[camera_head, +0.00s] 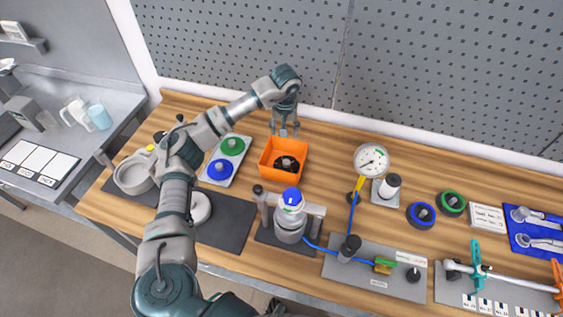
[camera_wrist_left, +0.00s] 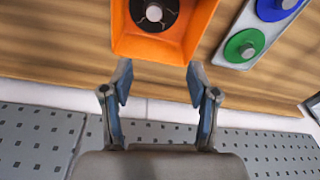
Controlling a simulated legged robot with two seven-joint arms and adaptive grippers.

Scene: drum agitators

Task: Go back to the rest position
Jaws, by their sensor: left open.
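My left arm comes in from the lower left of the head view and reaches over the bench to the back. My left gripper (camera_head: 284,131) points down just behind the orange bin (camera_head: 298,147). In the left wrist view the gripper (camera_wrist_left: 158,85) has its two fingers spread with nothing between them. The orange bin (camera_wrist_left: 120,45) lies just beyond the fingertips there. It holds a dark round part with a light centre (camera_wrist_left: 154,12). My right gripper is in neither view.
Left of the bin is a plate (camera_head: 240,150) with a green and a blue knob. In front stands a blue-capped vessel (camera_head: 290,220). A pressure gauge (camera_head: 371,160), blue and green rings and a clamp (camera_head: 478,262) are to the right. The pegboard wall (camera_head: 430,80) rises close behind.

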